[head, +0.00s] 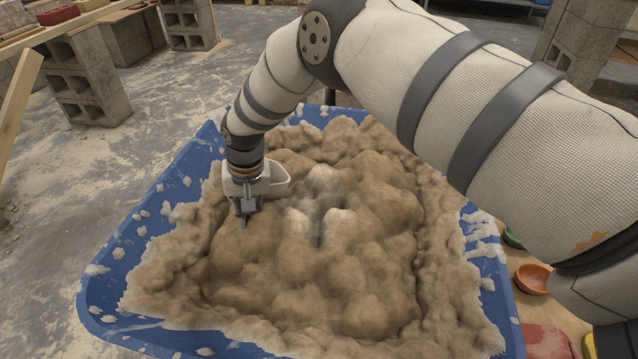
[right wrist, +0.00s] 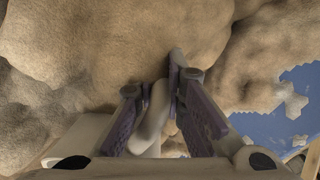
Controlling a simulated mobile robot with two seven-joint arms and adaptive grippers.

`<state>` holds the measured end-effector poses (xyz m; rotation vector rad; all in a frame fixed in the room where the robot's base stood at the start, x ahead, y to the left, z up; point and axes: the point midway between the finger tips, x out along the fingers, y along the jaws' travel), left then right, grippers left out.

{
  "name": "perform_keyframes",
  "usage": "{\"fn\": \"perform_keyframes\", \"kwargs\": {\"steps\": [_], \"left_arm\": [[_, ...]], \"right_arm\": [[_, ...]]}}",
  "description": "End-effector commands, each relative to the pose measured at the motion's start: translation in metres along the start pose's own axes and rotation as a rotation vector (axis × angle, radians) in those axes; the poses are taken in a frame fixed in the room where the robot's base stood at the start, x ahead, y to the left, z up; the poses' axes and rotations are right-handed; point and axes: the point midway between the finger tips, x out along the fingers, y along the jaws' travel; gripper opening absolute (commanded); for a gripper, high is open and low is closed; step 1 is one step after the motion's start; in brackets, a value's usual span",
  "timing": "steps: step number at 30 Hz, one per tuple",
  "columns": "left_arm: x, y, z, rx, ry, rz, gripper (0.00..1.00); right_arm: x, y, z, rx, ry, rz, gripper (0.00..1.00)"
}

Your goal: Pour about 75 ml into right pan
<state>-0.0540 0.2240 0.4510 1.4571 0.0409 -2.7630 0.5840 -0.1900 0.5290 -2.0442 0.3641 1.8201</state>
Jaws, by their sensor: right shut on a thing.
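A blue tub (head: 118,262) is heaped with lumpy tan mortar (head: 350,285), which has paler patches near its middle. My right gripper (head: 244,210) points down at the left part of the heap, low over or touching it. In the right wrist view its fingers (right wrist: 160,100) are shut on a pale, rounded handle-like thing (right wrist: 153,130). The far end of that thing is hidden, so I cannot tell what it is or whether it holds mortar. An orange pan (head: 533,279) stands right of the tub. A green pan (head: 512,238) is mostly hidden behind my arm. My left gripper is out of view.
A red thing (head: 547,341) lies on the wooden surface right of the tub, partly cut off. Concrete blocks (head: 88,85) stand at the back left. Mortar clumps stick to the tub's rim. My right arm covers much of the right side.

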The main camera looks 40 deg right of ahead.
Motion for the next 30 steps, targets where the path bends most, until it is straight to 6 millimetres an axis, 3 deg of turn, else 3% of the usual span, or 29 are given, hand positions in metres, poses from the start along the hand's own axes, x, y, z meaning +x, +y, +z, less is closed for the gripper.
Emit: {"fn": "perform_keyframes", "kwargs": {"steps": [1,12,20,30], "left_arm": [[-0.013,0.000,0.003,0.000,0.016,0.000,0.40],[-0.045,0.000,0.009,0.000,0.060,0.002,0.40],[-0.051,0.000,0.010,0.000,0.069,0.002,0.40],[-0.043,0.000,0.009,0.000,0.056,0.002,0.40]], "right_arm": [[-0.012,0.000,-0.001,0.002,0.019,-0.028,0.00],[-0.021,0.012,0.007,0.003,0.139,-0.235,0.00],[-0.029,0.020,0.012,0.000,0.223,-0.372,0.00],[-0.040,0.024,0.015,-0.012,0.322,-0.528,0.00]]}}
